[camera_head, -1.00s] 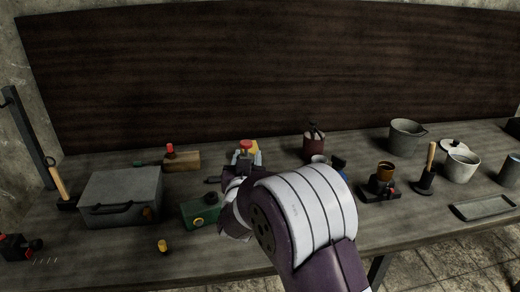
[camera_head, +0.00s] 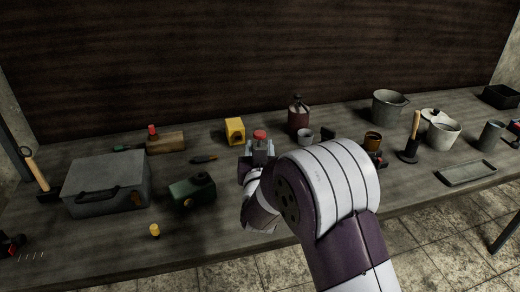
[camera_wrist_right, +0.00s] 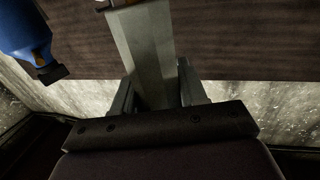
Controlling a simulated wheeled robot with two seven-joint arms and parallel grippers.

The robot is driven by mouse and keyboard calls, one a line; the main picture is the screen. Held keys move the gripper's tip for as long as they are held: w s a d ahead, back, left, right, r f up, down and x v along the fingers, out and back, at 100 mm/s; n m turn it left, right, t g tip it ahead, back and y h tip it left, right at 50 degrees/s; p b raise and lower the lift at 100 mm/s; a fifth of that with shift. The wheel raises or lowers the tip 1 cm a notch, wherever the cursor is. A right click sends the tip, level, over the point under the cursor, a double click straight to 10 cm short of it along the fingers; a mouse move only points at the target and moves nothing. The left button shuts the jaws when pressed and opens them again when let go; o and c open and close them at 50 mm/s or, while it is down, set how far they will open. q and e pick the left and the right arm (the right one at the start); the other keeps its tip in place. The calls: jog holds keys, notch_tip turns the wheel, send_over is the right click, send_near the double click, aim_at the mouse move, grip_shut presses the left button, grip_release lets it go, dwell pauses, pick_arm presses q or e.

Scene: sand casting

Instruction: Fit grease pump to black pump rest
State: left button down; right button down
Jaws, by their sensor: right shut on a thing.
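My right gripper (camera_head: 258,150) is shut on a grey thing with a red top (camera_head: 260,135), held above the middle of the workbench. In the right wrist view, a grey-green block (camera_wrist_right: 148,50) stands between the two fingers. My own wrist and arm hide much of the gripper in the head view. I cannot tell for certain which thing is the black pump rest. A black base with a red part (camera_head: 379,159) shows partly behind my arm, by a brown cup (camera_head: 373,141). My left gripper is not in view.
A yellow block (camera_head: 235,131), a dark red jug (camera_head: 298,116) and a small grey cup (camera_head: 305,136) stand near the held thing. A green box (camera_head: 192,189) and a grey case (camera_head: 107,183) are left. A blue container (camera_wrist_right: 25,30) shows in the wrist view.

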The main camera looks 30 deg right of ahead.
jog(key=shift+f+b, duration=1.9)
jog(key=shift+f, duration=0.5)
jog(key=shift+b, duration=0.3)
jog(key=shift+f+b, duration=1.5)
jog(key=shift+f, duration=0.1)
jog(key=c, duration=0.5)
grip_release()
jog(key=shift+c, duration=0.2)
jog(key=shift+s, duration=0.1)
jog(key=p+v, duration=0.1)
jog(key=v, duration=1.1)
jog(key=shift+s+a, duration=0.2)
